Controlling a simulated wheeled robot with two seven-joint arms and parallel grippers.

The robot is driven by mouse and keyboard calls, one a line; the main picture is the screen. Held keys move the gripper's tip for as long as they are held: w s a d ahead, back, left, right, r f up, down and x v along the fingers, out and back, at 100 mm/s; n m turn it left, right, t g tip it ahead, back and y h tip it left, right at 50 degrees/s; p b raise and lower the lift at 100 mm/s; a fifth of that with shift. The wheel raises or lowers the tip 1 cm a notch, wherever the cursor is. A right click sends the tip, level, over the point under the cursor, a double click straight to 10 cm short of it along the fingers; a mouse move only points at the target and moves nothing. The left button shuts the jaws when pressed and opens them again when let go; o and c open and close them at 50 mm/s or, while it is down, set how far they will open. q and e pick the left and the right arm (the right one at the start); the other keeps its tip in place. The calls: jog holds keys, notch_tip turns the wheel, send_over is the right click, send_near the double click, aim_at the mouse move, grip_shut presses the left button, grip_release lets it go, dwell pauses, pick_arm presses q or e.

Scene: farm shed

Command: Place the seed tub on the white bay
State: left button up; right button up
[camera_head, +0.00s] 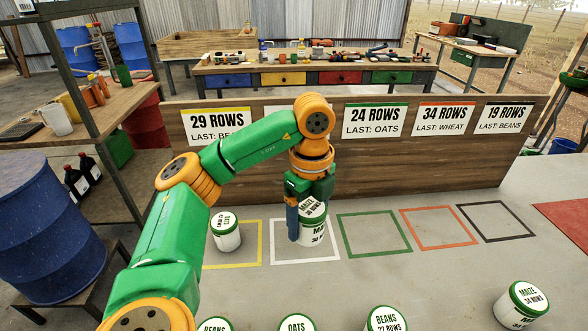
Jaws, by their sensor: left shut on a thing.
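My left gripper (303,212) comes down from above and is shut on a white seed tub (316,236) with a green-rimmed lid marked MAIZE. One blue finger lies along the tub's left side; the other finger is hidden. The tub is upright within the white bay (276,263), a white square outline on the grey surface. I cannot tell whether its base touches the surface. My right gripper is not in view.
A tub marked OATS (226,236) stands in the yellow bay (262,236) to the left. The green bay (345,235), orange bay (440,248) and black bay (500,240) are empty. More tubs, including a BEANS tub (384,320) and MAIZE tub (520,305), stand in front. A signboard (400,170) rises behind.

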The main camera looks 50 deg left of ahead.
pick_arm(q)
jog(key=shift+w+a+f, duration=0.9)
jog(key=shift+w+f, duration=0.05)
jog(key=shift+w, duration=0.15)
jog(key=a+f, duration=0.1)
jog(key=w+a+f, duration=0.1)
jog(key=a+f, duration=0.1)
jog(key=w+a+f, duration=0.1)
jog(key=f, duration=0.1)
jog(key=shift+w+a+f+p, duration=0.2)
jog(key=shift+a+f+p, duration=0.05)
jog(key=shift+a+p, duration=0.15)
jog(key=f, duration=0.1)
jog(key=f+p, duration=0.1)
jog(key=shift+d+f, duration=0.25)
jog(key=shift+f, duration=0.35)
jog(key=o, duration=1.4)
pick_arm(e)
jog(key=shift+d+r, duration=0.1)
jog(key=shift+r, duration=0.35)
pick_arm(q)
jog(key=shift+r, duration=0.15)
notch_tip(320, 180, up, 12)
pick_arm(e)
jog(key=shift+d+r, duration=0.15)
